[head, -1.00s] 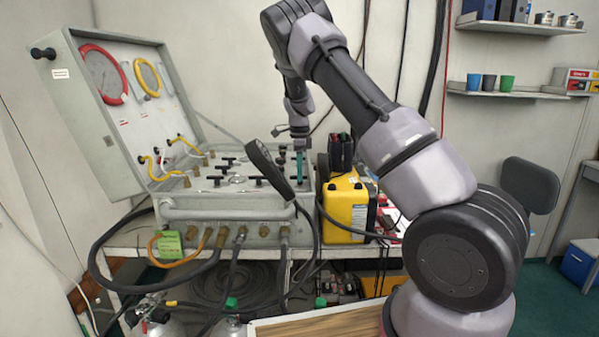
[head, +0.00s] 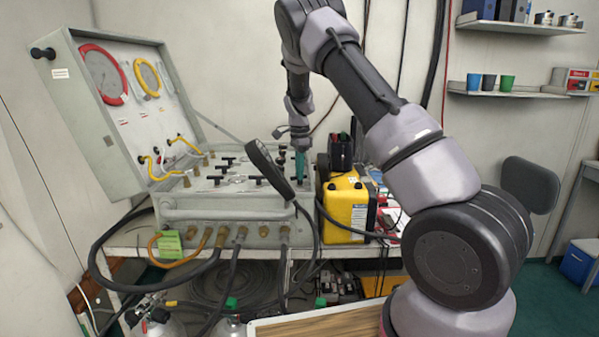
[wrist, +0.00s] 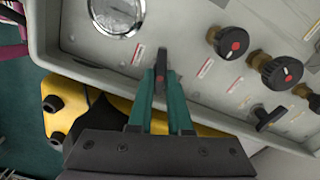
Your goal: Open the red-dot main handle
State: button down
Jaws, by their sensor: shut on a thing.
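The red-dot main handle (wrist: 161,60) is a narrow black lever with a red mark, on the grey air panel (wrist: 185,98). In the wrist view, the teal fingers of my gripper (wrist: 161,80) close in on it from both sides and are shut on it. In the head view, my gripper (head: 300,168) points down at the right end of the panel (head: 225,205). The handle itself is too small and covered to make out there. The fingers hide part of the lever in the wrist view.
Round black knobs with red dots (wrist: 232,43) and a plain black T-handle (wrist: 268,118) stand right of the handle in the wrist view. A round gauge (wrist: 117,12) is up left. A yellow box (head: 345,207) stands beside the panel. A black hand-held piece (head: 268,165) rises in front.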

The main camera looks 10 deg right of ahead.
jog(key=n, duration=0.6)
jog(key=shift+n, duration=0.3)
jog(key=n, duration=0.6)
jog(key=shift+n, duration=0.3)
jog(key=c, duration=0.8)
grip_release()
jog(key=shift+c, duration=0.2)
notch_tip(320, 180, up, 11)
jog(key=shift+s, duration=0.1)
